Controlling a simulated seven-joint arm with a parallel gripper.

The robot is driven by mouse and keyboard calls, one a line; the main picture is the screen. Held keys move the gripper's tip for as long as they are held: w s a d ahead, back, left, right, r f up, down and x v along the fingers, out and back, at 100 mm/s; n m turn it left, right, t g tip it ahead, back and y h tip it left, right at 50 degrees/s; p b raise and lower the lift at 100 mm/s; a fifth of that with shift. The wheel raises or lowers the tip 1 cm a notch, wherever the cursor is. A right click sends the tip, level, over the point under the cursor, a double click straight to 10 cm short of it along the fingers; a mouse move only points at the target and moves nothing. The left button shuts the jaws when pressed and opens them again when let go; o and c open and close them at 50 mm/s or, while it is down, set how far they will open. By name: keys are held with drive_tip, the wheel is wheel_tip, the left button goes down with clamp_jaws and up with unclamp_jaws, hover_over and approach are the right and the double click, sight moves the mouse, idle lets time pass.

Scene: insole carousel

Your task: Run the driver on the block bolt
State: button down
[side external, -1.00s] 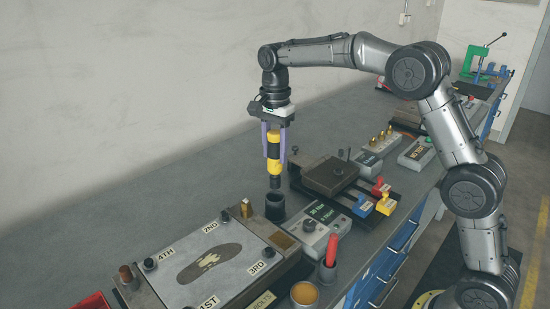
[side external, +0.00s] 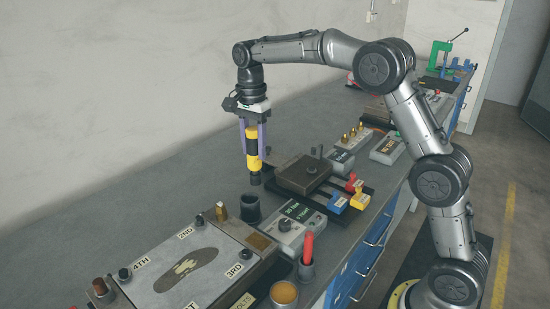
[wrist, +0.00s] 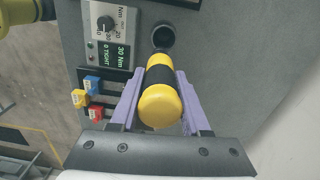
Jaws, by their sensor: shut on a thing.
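My gripper (side external: 252,153) has its purple fingers shut on the yellow-and-black driver (side external: 253,142), which hangs upright with its dark tip down. The tip is just above and slightly right of the open black cup (side external: 250,208) in the side view, apart from it. In the wrist view the driver (wrist: 160,95) sits between both fingers, with the cup (wrist: 161,37) beyond it. The brown block (side external: 303,176) lies on a dark rail base to the right of the driver. A small dark bolt head (side external: 313,151) stands up from the block's top.
A grey controller (wrist: 108,38) reads "30 Nm" and "0 TIGHT". Blue, red and yellow tagged pieces (side external: 338,203) sit at the rail base. The insole plate (side external: 180,268), red-handled tool (side external: 307,250) and amber cup (side external: 284,294) are in front. Bench by the wall is clear.

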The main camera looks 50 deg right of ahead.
drive_tip(key=s+d+r+m, duration=0.1)
drive_tip(key=s+d+m, duration=0.1)
drive_tip(key=d, duration=0.8)
drive_tip(key=s+d+r+m, duration=0.1)
drive_tip(key=s+d+m, duration=0.2)
drive_tip(key=d, duration=0.7)
drive_tip(key=shift+f, duration=0.15)
drive_tip(key=shift+f, duration=2.2)
drive_tip(key=shift+f, duration=1.15)
idle(1.6)
drive_tip(key=shift+r, duration=0.15)
drive_tip(key=shift+r, duration=2.8)
